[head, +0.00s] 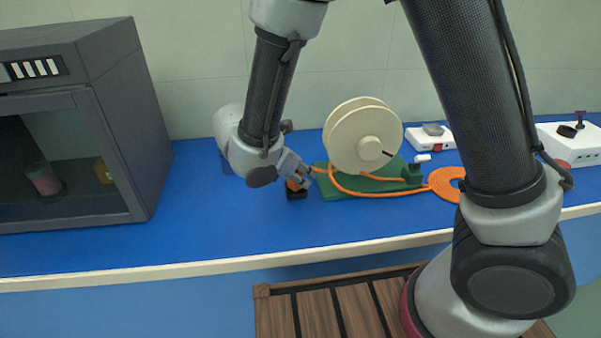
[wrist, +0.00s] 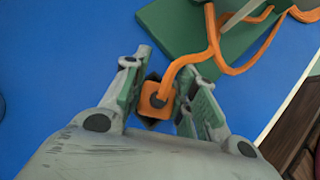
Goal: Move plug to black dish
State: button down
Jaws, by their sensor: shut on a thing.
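The plug (wrist: 157,97) is an orange block with a dark round centre, with an orange cord (wrist: 184,62) running from it. My gripper (wrist: 168,98) is shut on it, with a green-padded finger on each side. In the head view my gripper (head: 301,178) is low over the blue bench, left of the green base. A small black dish (head: 297,194) lies directly under the plug in the head view. In the wrist view only a dark edge shows around the plug. I cannot tell whether the plug touches the dish.
A cream reel (head: 362,138) stands on a green base (head: 335,188), with the orange cord leading past it to an orange coil (head: 446,184). A grey cabinet (head: 110,130) stands at the left. White devices (head: 428,140) sit behind and right. The blue bench (head: 200,225) is clear in front.

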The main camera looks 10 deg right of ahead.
jog(key=c, duration=1.5)
grip_release()
jog(key=shift+s+f, duration=0.15)
jog(key=shift+f, duration=0.2)
jog(key=shift+o, duration=0.4)
jog(key=shift+d+f, duration=0.1)
jog(key=shift+d, duration=0.05)
jog(key=shift+v, duration=1.1)
jog(key=v, duration=0.9)
jog(key=shift+w, duration=0.3)
